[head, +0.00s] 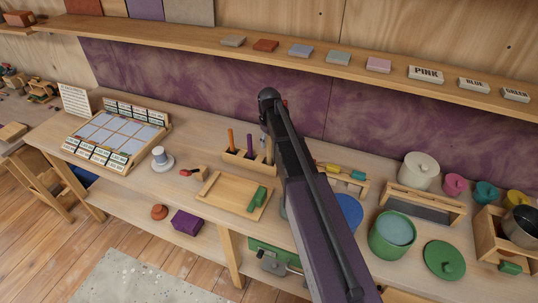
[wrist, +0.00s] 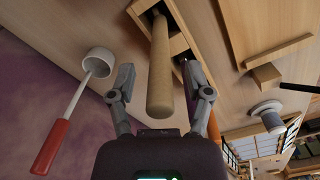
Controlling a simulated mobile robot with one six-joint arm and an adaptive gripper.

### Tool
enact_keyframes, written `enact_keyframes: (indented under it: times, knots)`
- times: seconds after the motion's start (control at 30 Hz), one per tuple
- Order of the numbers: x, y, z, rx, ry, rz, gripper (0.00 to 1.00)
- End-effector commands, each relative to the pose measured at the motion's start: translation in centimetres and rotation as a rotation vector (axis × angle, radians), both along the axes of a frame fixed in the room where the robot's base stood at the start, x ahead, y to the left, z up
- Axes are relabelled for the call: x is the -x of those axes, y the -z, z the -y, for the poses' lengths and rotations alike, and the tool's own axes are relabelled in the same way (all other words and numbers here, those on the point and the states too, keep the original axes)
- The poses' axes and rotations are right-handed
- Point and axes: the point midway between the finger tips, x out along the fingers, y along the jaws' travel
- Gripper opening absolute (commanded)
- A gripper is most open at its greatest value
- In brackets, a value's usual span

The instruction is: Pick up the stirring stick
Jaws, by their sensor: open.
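A pale wooden stick (wrist: 160,75), which looks like the stirring stick, stands in a slot of a wooden holder (wrist: 186,40) in the wrist view. My gripper (wrist: 158,74) is open, with one finger on each side of the stick's near end. I see no clear contact between fingers and stick. In the head view the stick (head: 269,150) is at the right end of the holder (head: 238,157), partly hidden by my arm. An orange stick (head: 231,140) and a purple stick (head: 250,146) stand in the same holder.
A white ladle-like cup with a red handle (wrist: 52,146) is beside one finger in the wrist view. A wooden tray (head: 225,196) with a green block lies in front of the holder. A white spool-like object (head: 160,158) stands to the left. Pots (head: 391,237) crowd the right.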

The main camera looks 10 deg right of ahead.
Motion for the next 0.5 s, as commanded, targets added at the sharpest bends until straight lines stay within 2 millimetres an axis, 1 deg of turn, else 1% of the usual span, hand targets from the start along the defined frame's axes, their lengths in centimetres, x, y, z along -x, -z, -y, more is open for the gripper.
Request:
enact_keyframes:
  times: [0.17, 0.27, 0.3, 0.4, 0.5]
  knots:
    - [0.0, 0.0, 0.01, 0.0, 0.0, 0.0, 0.65]
    - [0.0, 0.0, 0.02, 0.0, 0.0, 0.0, 0.38]
    - [0.0, 0.0, 0.03, 0.0, 0.0, 0.0, 0.26]
    - [0.0, 0.0, 0.04, 0.0, 0.0, 0.0, 0.0]
    - [0.0, 0.01, 0.04, 0.0, 0.0, 0.0, 0.0]
